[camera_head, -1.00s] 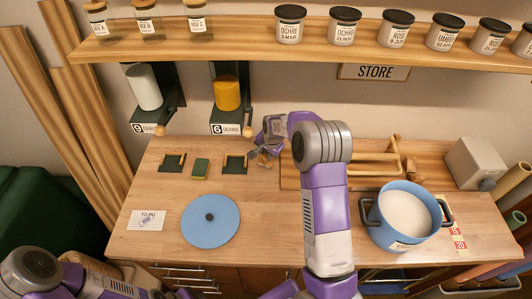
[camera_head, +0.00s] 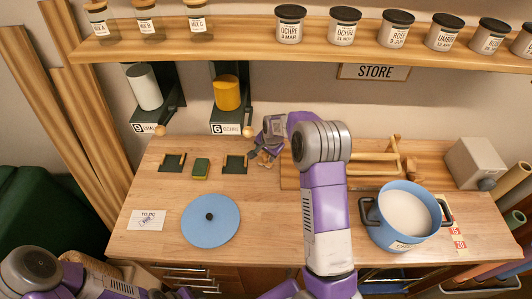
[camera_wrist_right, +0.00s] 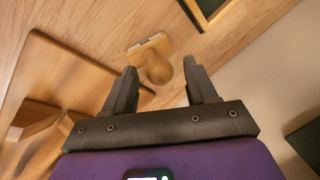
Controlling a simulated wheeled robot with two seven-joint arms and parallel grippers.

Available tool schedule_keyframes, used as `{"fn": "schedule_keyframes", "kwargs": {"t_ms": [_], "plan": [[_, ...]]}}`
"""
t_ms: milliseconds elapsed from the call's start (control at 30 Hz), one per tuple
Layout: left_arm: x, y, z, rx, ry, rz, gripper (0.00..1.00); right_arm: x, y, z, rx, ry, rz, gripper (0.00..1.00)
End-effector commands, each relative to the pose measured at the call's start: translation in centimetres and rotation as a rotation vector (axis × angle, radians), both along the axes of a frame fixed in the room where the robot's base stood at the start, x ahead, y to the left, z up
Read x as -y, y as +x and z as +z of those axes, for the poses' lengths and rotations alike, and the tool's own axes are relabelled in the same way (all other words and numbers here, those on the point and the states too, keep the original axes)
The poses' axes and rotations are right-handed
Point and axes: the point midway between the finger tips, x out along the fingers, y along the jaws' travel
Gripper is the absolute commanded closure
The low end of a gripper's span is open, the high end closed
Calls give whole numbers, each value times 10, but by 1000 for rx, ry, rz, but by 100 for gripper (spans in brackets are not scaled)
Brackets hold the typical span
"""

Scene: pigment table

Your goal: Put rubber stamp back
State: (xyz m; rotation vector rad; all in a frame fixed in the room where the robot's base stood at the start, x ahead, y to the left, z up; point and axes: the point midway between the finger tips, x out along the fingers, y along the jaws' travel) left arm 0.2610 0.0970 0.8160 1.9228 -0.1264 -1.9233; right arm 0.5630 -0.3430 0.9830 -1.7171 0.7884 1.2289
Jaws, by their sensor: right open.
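The rubber stamp (camera_wrist_right: 155,63) stands on the table in the right wrist view, its round wooden knob toward me and its pale base beyond. My right gripper (camera_wrist_right: 163,82) is open, its two fingers apart on either side of the knob and nothing gripped. In the head view my right gripper (camera_head: 266,156) is over the stamp, which is mostly hidden there. A wooden rack or board (camera_head: 290,177) lies just right of the gripper, and a dark square tray (camera_head: 235,164) is just left of it. My left arm shows at the lower left; its fingers cannot be made out.
A blue pot (camera_head: 404,215) stands at right. The shelf (camera_head: 240,39) of jars hangs above.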

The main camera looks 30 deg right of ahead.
Motion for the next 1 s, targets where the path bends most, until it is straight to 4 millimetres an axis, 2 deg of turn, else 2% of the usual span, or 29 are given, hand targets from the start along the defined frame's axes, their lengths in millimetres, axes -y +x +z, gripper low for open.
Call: {"fn": "schedule_keyframes", "kwargs": {"t_ms": [500,700,1000], "plan": [[0,0,5,0,0,0,51,-1,-31,97,4,0,1,43],[0,0,5,0,0,0,51,-2,-37,113,1,0,0,43],[0,0,5,0,0,0,51,-1,-38,115,0,0,0,43]]}}
